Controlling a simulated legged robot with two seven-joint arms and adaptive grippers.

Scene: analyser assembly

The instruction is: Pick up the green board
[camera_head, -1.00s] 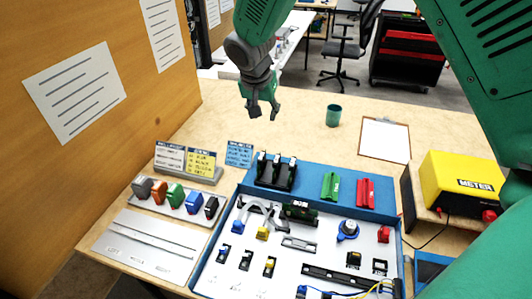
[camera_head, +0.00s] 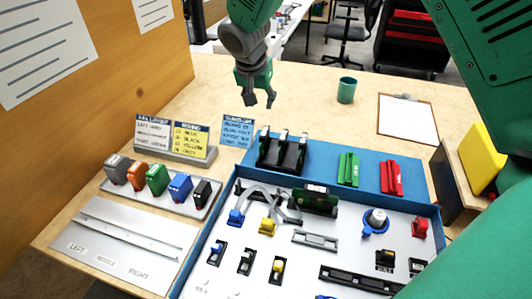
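A dark green circuit board (camera_head: 316,199) stands upright in the blue-walled tray (camera_head: 437,213), near its back edge, with a grey ribbon cable beside it. A brighter green piece (camera_head: 348,168) lies on the blue strip behind, beside a red one (camera_head: 391,177); I cannot tell for sure which the task's board is.
A black rack (camera_head: 282,152) stands on the blue strip, below my gripper in the picture. Coloured blocks (camera_head: 156,179) and label cards (camera_head: 190,142) are at left. A teal cup (camera_head: 346,90), a clipboard (camera_head: 407,119) and a yellow meter (camera_head: 484,158) are behind and right. Bare table lies at the back.

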